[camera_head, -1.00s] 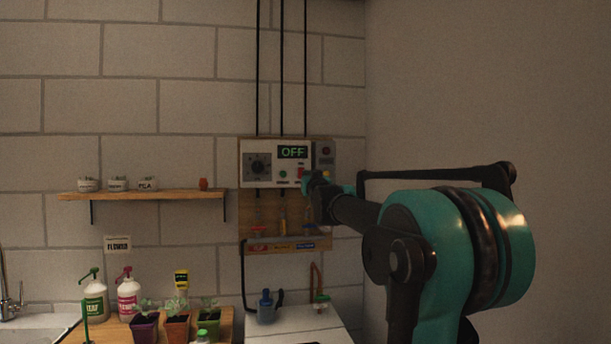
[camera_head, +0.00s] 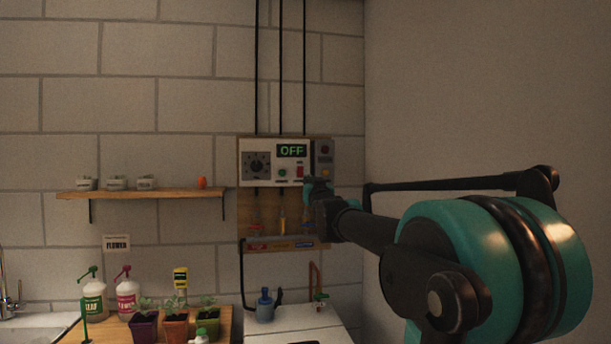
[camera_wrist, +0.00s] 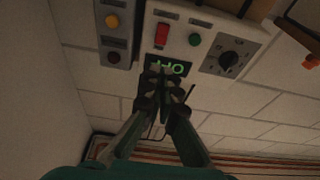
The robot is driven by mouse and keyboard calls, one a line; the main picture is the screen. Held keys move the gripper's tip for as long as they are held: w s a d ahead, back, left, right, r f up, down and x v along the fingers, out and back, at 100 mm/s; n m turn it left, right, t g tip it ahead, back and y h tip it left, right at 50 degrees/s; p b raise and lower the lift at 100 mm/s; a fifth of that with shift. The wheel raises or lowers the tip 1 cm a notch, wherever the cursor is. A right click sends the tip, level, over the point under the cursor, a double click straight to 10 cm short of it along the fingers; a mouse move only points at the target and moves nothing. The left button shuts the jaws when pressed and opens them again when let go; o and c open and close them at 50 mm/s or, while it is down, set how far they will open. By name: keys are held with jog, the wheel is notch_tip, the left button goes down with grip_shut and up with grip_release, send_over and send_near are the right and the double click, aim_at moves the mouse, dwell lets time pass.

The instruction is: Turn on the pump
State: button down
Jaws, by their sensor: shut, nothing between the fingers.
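The white control panel (camera_head: 270,177) is on the wall, and its display (camera_head: 292,151) reads OFF in green. It has a black dial (camera_head: 256,165), a green button (camera_head: 283,172) and a red switch (camera_head: 300,171). In the wrist view the panel is upside down, showing the red switch (camera_wrist: 162,34), green button (camera_wrist: 194,39) and dial (camera_wrist: 230,62). My gripper (camera_head: 317,184) is shut and empty, just below and right of the red switch in the head view. In the wrist view its fingertips (camera_wrist: 164,75) overlap the display (camera_wrist: 178,67). I cannot tell whether they touch the panel.
A grey box (camera_head: 324,157) with a yellow and a dark red button adjoins the panel's right side. Below is a wooden board (camera_head: 262,210) with small tools. A shelf (camera_head: 140,193) with pots is left. Potted seedlings (camera_head: 176,325) and bottles stand lower left.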

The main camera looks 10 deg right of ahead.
aim_at(300, 169)
notch_tip(300, 169, down, 2)
jog(key=shift+f+t, duration=0.1)
jog(key=shift+t, duration=0.2)
jog(key=x, duration=1.4)
